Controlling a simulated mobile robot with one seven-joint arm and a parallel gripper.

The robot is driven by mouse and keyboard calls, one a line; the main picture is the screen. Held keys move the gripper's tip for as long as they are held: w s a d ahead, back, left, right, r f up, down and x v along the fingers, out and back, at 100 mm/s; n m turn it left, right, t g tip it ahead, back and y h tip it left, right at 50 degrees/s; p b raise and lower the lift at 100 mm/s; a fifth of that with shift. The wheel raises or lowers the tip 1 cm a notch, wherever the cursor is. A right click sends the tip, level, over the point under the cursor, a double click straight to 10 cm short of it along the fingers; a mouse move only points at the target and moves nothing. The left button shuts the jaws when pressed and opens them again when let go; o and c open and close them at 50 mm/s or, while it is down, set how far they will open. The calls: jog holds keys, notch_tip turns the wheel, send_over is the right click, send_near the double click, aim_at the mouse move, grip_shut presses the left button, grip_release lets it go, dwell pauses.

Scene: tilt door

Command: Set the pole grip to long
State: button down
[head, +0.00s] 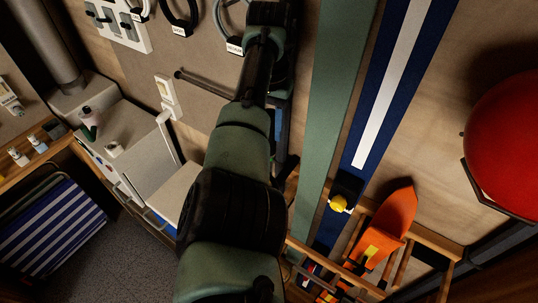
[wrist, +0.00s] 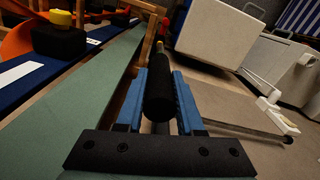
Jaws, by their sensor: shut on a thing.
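A black, round, foam-like grip (wrist: 160,88), which looks like the pole grip, lies between the two blue fingers of my gripper (wrist: 158,92) in the wrist view. The fingers are shut on it, one on each side. Its far end reaches a little past the fingertips. A thin dark rod (wrist: 240,132) with a knob at its end runs off to the right beneath the gripper. The rod also shows in the head view (head: 207,84). I cannot tell how the rod joins the grip. In the head view my arm hides the grip and most of the gripper.
A green board (head: 330,110) and a blue board with a white stripe (head: 385,100) run close on the right. A wooden rack (head: 435,245) holds an orange item (head: 390,225). A red ball (head: 505,125) is at far right. White cabinets (head: 125,145) stand on the left.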

notch_tip(320, 180, up, 7)
jog(key=p, duration=0.3)
jog(key=shift+p, duration=0.4)
jog(key=shift+f, duration=0.1)
jog(key=c, duration=0.5)
grip_release()
jog(key=shift+c, duration=0.2)
notch_tip(320, 180, up, 13)
jog(key=b, duration=0.1)
jog(key=shift+f, duration=0.1)
